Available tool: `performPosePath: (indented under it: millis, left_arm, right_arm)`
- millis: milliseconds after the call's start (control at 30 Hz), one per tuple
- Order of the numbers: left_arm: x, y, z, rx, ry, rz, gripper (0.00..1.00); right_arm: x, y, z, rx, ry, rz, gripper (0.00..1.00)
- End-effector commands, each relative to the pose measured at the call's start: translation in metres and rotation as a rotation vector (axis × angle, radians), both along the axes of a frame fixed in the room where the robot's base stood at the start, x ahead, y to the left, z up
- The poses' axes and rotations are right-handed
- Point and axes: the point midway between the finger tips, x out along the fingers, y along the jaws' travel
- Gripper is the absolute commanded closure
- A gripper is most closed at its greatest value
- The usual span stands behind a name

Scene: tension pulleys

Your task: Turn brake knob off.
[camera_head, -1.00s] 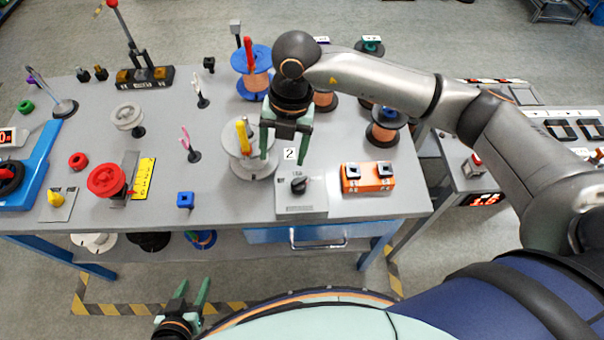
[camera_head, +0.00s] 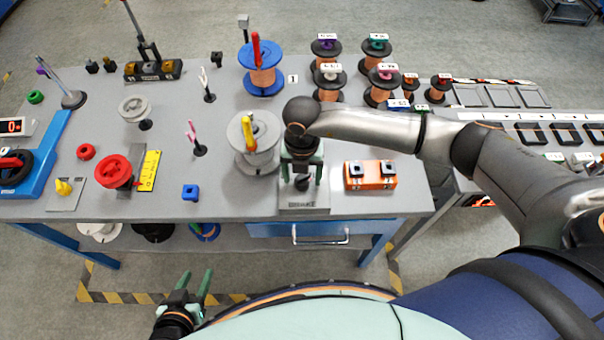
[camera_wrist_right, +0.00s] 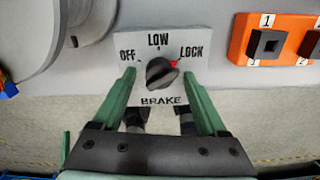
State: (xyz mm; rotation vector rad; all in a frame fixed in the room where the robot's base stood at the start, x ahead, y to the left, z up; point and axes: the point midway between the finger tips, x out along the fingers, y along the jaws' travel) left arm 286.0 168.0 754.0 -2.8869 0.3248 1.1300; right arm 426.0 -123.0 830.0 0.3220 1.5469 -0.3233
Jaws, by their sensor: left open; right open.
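The brake knob (camera_wrist_right: 161,75) is a dark round knob with a raised grip bar on a light plate (camera_wrist_right: 203,43) marked OFF, LOW, LOCK and BRAKE. Its bar is tilted, with the upper right end toward LOCK, where a red mark shows. In the head view the knob (camera_head: 302,184) is partly covered by my right gripper. My right gripper (camera_head: 302,180) is open above the plate, with one finger on each side of the knob; gaps show between the fingers and the knob. My left gripper (camera_head: 196,285) is open and empty in front of the table.
An orange block (camera_head: 371,175) with dark sockets stands right of the plate. A grey spool (camera_head: 255,158) with a yellow handle stands close on the left. A blue block (camera_head: 190,192) and a red handwheel (camera_head: 113,171) are further left.

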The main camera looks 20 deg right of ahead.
Motion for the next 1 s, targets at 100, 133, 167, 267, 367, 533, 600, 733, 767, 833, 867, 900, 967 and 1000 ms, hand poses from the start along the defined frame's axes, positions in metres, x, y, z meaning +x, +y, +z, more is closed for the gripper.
performPosePath:
  millis: [100,133,167,267,367,533,600,733,767,833,867,900,967,1000]
  left_arm:
    - [0.0,0.0,0.0001,0.0,0.0,0.0,0.5]
    - [0.0,0.0,0.0001,0.0,0.0,0.0,0.5]
    - [0.0,0.0,0.0001,0.0,0.0,0.0,0.5]
    - [0.0,0.0,0.0001,0.0,0.0,0.0,0.5]
    - [0.0,0.0,0.0001,0.0,0.0,0.0,0.5]
    - [0.0,0.0,0.0001,0.0,0.0,0.0,0.5]
    - [0.0,-0.0001,0.0001,0.0,0.0,0.0,0.5]
    - [0.0,-0.0001,0.0001,0.0,0.0,0.0,0.5]
    - [0.0,-0.0001,0.0001,0.0,0.0,0.0,0.5]
    - [0.0,-0.0001,0.0001,0.0,0.0,0.0,0.5]
    - [0.0,-0.0001,0.0001,0.0,0.0,0.0,0.5]
    - [0.0,-0.0001,0.0001,0.0,0.0,0.0,0.5]
    - [0.0,-0.0001,0.0001,0.0,0.0,0.0,0.5]
    - [0.0,-0.0001,0.0001,0.0,0.0,0.0,0.5]
  right_arm:
    - [-0.0003,0.0003,-0.0037,0.0,0.0,0.001,0.24]
    - [-0.0002,0.0003,-0.004,0.001,0.0,0.001,0.24]
    - [-0.0002,0.0004,-0.0041,0.001,0.0,0.001,0.24]
    - [-0.0002,0.0004,-0.0039,0.001,0.0,0.001,0.24]
    - [-0.0002,0.0004,-0.0038,0.001,0.0,0.001,0.29]
    - [0.0,0.0004,-0.0036,0.001,0.0,0.001,0.48]
    - [0.0,0.0004,-0.0035,0.001,0.0,0.001,0.56]
    - [0.0001,0.0004,-0.0034,0.001,0.0,0.001,0.71]
    - [0.0001,0.0004,-0.0034,0.001,0.0,0.001,0.74]
    - [0.0001,0.0004,-0.0033,0.001,0.0,0.001,0.82]
    - [0.0001,0.0004,-0.0033,0.001,0.0,0.0,0.85]
    - [0.0002,0.0004,-0.0033,0.001,0.0,0.001,0.9]
    - [0.0002,0.0004,-0.0032,0.001,0.0,0.0,0.96]
    - [0.0002,0.0004,-0.0032,0.001,0.0,0.0,1.0]
